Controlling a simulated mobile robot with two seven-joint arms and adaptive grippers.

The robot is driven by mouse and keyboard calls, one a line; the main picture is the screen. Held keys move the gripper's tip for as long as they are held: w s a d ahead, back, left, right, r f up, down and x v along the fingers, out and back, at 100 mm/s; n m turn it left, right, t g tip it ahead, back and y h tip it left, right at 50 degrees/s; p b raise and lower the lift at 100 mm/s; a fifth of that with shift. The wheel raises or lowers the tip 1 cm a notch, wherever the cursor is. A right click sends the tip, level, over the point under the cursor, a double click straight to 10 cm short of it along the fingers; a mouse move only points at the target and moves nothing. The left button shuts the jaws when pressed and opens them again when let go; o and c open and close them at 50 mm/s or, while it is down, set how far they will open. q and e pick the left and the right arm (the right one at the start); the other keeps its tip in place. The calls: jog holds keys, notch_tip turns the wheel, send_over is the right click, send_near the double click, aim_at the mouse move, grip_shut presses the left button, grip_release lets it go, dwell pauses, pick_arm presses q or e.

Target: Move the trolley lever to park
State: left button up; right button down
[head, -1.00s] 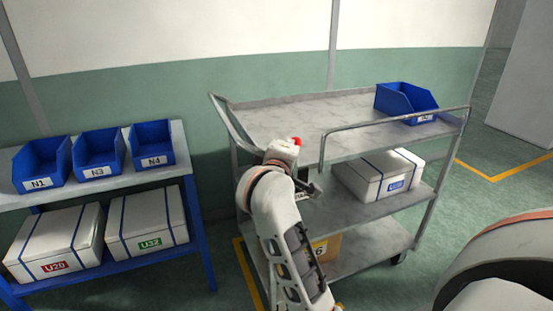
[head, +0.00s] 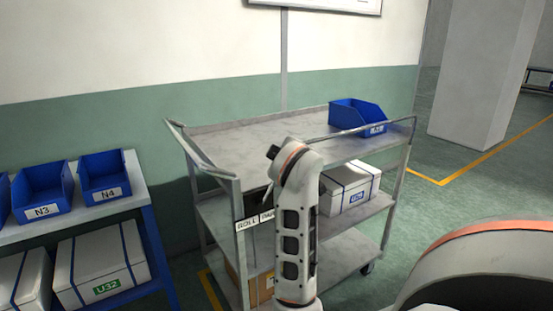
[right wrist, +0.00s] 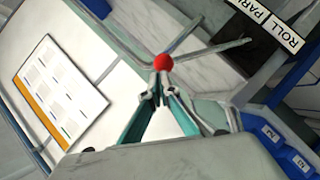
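The steel trolley (head: 250,138) stands at the middle of the head view. A label reading ROLL and PARK (head: 247,223) is on its near left corner, partly covered by my right arm. It also shows at the top right of the right wrist view (right wrist: 268,22). The lever's red knob (right wrist: 164,62) is in the right wrist view, at the fingertips of my right gripper (right wrist: 160,84). The fingers converge and look shut on the lever at the knob. In the head view my arm hides the knob and the fingers. My left gripper is not in view.
A blue bin (head: 352,115) is on the trolley's top shelf and a white box (head: 345,190) on the middle shelf. A rack (head: 143,185) with blue bins (head: 103,178) and white boxes (head: 98,265) stands at the left. The floor right of the trolley is clear.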

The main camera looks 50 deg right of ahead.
jog(key=shift+s+d, duration=0.15)
jog(key=shift+d, duration=0.05)
notch_tip(320, 180, up, 10)
dwell(0.8)
jog(key=shift+a, duration=0.1)
dwell(0.4)
